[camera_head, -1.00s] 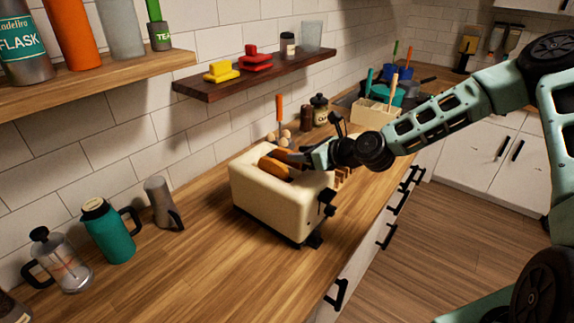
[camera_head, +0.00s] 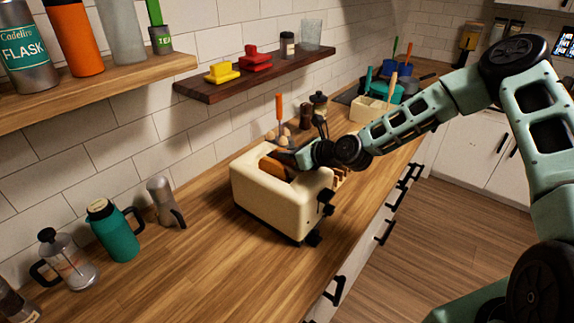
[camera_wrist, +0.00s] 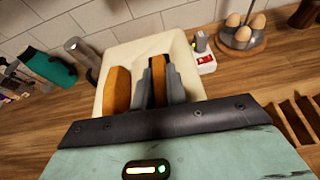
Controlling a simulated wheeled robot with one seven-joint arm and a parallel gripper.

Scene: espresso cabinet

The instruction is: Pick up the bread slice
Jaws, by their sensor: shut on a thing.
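A cream toaster (camera_head: 262,205) stands on the wooden counter, and its top shows in the wrist view (camera_wrist: 133,53). My gripper (camera_wrist: 160,85) is at the toaster's top, its two grey fingers shut on the right-hand bread slice (camera_wrist: 158,68). That slice stands upright between the fingers; its lower part is hidden. A second brown bread slice (camera_wrist: 117,88) stands in the toaster just left of the fingers. In the head view a slice (camera_head: 273,167) shows in the toaster opening, beside my gripper (camera_head: 292,158), which hides the held slice there.
A dark shelf (camera_head: 255,75) hangs above.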

